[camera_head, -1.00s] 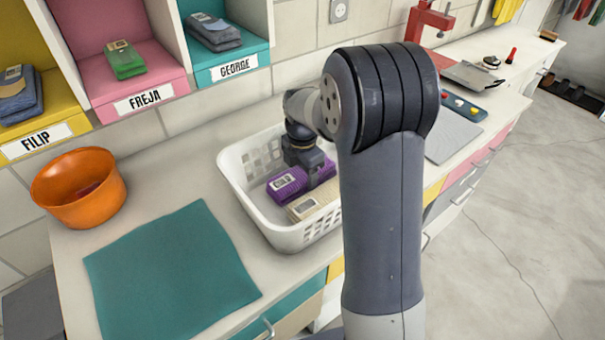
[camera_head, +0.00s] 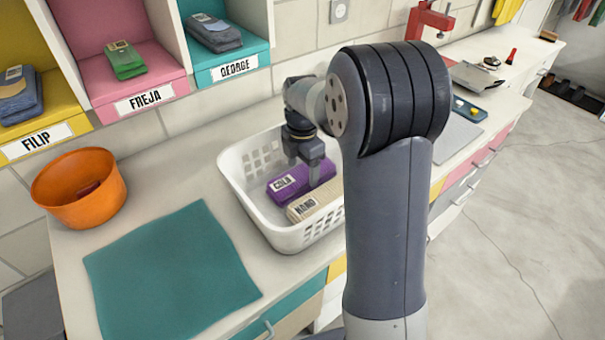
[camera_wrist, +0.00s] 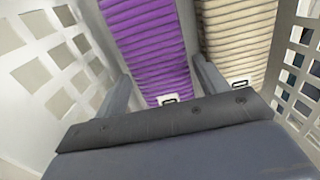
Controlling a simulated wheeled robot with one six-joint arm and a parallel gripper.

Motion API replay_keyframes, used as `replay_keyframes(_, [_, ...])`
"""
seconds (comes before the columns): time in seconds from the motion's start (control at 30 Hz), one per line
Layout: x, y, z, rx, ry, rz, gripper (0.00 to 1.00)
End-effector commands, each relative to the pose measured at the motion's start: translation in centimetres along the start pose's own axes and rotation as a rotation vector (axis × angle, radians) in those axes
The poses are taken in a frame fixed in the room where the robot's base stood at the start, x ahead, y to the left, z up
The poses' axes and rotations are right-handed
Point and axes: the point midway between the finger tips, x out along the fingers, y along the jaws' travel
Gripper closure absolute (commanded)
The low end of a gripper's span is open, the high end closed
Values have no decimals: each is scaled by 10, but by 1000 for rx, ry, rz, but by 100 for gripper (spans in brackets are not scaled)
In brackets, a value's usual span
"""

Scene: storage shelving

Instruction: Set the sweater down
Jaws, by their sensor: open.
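A purple folded sweater (camera_head: 300,184) with a white name label lies in the white laundry basket (camera_head: 288,238). It also shows in the wrist view (camera_wrist: 150,45), stretching away between my fingers. My gripper (camera_head: 304,172) is open above the purple sweater and holds nothing. In the wrist view its fingers (camera_wrist: 162,88) stand apart, one on each side of the sweater. A beige folded sweater (camera_head: 318,202) with a label lies beside the purple one, on its right in the wrist view (camera_wrist: 238,40).
The basket's slotted walls surround my gripper. An orange bowl (camera_head: 80,207) and a teal cloth (camera_head: 170,270) lie on the counter to the left. Labelled cubbies (camera_head: 145,102) with folded clothes stand behind. A red press (camera_head: 428,20) stands at the back right.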

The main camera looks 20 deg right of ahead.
Motion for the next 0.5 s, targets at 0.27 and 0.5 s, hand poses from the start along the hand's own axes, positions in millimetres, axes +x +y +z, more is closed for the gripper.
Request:
replay_keyframes(0.27, [-62, 1, 0, 0, -2, 4, 31])
replay_keyframes(0.5, [-88, 0, 0, 0, 0, 1, 31])
